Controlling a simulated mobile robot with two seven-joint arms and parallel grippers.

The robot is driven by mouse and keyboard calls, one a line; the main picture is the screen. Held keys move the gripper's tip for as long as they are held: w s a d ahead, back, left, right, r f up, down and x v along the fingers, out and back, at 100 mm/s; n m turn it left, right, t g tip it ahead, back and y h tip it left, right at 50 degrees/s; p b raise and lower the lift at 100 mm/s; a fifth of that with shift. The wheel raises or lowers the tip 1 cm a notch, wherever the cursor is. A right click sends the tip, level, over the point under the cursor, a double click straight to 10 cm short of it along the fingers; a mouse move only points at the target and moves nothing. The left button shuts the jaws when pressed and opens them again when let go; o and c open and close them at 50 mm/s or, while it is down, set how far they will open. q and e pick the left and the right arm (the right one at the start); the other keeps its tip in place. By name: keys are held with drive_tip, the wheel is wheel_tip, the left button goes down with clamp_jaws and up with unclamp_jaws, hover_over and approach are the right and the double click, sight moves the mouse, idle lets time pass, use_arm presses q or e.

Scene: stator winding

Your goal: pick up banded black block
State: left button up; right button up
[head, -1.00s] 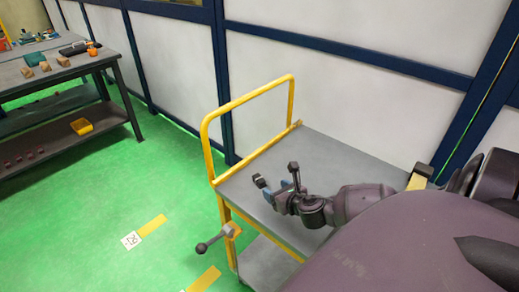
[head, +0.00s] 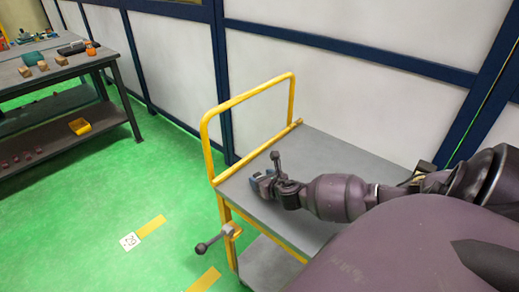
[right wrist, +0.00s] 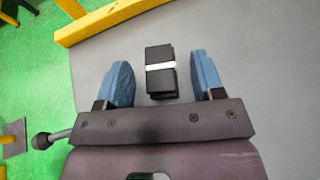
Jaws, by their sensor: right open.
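The banded black block (right wrist: 160,80), black with a white band across its middle, lies on the grey cart top in the right wrist view. My right gripper (right wrist: 160,82) is open, with one blue finger on each side of the block and a gap between each finger and it. In the head view my right gripper (head: 262,183) is low over the cart top, and the block is hidden or too small to make out there. My left gripper is not in view.
The cart top (head: 330,152) is otherwise clear and has a yellow push handle (head: 248,98) at its left end. A dark workbench (head: 60,68) with several small items stands at the far left. A wall is behind the cart.

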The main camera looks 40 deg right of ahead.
drive_tip(key=shift+w, duration=0.1)
drive_tip(key=c, duration=1)
